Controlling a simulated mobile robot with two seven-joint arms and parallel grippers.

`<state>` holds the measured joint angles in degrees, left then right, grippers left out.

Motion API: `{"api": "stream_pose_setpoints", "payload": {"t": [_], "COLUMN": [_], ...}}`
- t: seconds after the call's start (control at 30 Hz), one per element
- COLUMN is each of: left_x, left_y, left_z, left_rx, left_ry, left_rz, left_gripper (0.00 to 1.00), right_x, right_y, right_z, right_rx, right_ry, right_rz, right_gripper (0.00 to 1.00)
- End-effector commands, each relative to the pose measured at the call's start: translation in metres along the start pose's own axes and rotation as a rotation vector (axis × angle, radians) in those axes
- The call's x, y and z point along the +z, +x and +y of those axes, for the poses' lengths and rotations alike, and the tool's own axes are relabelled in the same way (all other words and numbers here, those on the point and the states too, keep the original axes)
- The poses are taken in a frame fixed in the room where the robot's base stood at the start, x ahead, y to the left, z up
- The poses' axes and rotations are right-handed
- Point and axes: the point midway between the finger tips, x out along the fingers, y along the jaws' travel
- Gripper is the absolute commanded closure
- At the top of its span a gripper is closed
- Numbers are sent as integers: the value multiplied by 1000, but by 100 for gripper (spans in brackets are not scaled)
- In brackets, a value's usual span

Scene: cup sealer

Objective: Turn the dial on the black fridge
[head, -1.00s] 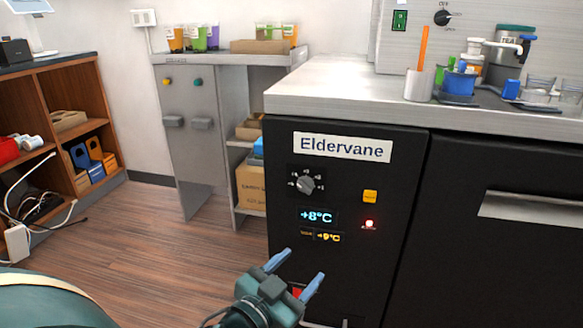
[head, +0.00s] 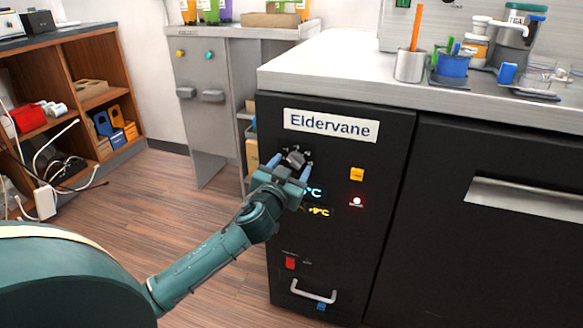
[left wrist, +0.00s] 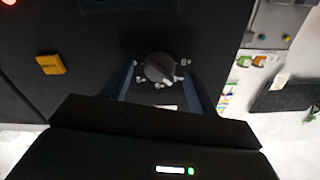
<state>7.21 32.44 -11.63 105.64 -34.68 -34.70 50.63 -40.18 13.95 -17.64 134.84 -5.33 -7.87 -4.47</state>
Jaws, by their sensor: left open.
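The black fridge (head: 345,245) stands under the steel counter, with an "Eldervane" label above its controls. Its dial (head: 296,158) is a grey knob on the upper left of the front, partly covered by my gripper in the head view. In the left wrist view the dial (left wrist: 160,67) shows whole, with markings around it. My left gripper (head: 290,164) is open, its two blue fingers pointing at the panel, one on each side of the dial. In the left wrist view the fingers (left wrist: 167,85) also flank the dial; whether they touch it I cannot tell. My right gripper is not in view.
An orange button (head: 357,174), a red light (head: 357,202) and a display (head: 319,212) lie right of and below the dial. A red switch (head: 290,263) and a handle (head: 313,291) are lower. Cups and containers stand on the counter (head: 330,68).

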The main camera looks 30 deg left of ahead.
Motion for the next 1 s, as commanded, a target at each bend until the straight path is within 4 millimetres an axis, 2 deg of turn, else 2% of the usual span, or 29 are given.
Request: {"api": "stream_pose_setpoints", "payload": {"t": [0.13, 0.43, 0.9, 1.0], "left_x": [0, 0, 0, 0], "left_y": [9, 10, 10, 10], "left_z": [0, 0, 0, 0], "left_rx": [0, 1, 1, 1], "left_ry": [0, 0, 0, 0], "left_rz": [1, 0, 0, 0], "left_gripper": [41, 42, 80, 86], "right_x": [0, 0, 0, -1], "right_y": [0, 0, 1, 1], "right_z": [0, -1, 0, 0], "right_rx": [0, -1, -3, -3], "right_ry": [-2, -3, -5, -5], "right_rz": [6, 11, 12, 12], "right_gripper": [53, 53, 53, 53]}}
